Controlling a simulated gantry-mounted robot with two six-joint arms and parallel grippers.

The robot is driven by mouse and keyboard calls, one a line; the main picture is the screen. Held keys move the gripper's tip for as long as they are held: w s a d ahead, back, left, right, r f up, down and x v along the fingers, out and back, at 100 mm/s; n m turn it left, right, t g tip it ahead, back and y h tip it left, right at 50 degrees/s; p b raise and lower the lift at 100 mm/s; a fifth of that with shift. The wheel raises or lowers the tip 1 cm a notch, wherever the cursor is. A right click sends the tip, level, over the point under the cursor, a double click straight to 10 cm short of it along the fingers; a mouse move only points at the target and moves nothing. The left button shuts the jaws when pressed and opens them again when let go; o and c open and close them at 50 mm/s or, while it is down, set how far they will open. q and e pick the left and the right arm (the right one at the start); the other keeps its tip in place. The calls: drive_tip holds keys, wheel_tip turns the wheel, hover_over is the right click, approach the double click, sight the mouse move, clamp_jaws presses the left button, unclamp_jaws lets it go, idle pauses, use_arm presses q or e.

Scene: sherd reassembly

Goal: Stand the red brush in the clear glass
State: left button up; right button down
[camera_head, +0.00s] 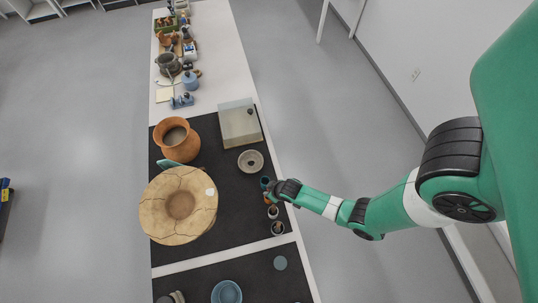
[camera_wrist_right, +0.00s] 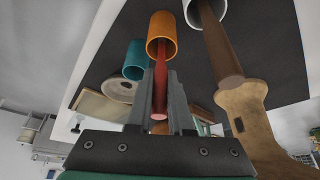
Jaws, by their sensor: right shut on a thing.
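My right gripper (camera_wrist_right: 160,95) is shut on the red brush (camera_wrist_right: 160,82), seen between its fingers in the right wrist view. The brush's far part runs into the mouth of an orange cup (camera_wrist_right: 162,26). In the head view my right gripper (camera_head: 270,194) is small, over the row of cups, and hides part of them. A white-rimmed cup (camera_wrist_right: 190,14) beside the orange one holds a brown tool with a wooden handle (camera_wrist_right: 240,115). I cannot tell surely which vessel is the clear glass. My left gripper is not in view.
A teal cup (camera_wrist_right: 134,56) stands beside the orange one. More cups (camera_head: 278,228) line the table's right edge. A grey bowl (camera_head: 250,161), a pale box (camera_head: 240,128), a terracotta jar (camera_head: 177,145) and a cracked round vessel (camera_head: 160,212) stand left of them. The dark mat between is clear.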

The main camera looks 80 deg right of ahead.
drive_tip(key=shift+f, duration=0.1)
drive_tip(key=c, duration=1.3)
unclamp_jaws()
drive_tip(key=shift+f, duration=0.1)
drive_tip(key=o, duration=0.5)
drive_tip(key=shift+r, duration=0.35)
drive_tip(key=p+v, duration=0.6)
drive_tip(key=v, duration=0.5)
drive_tip(key=shift+s+r, duration=0.3)
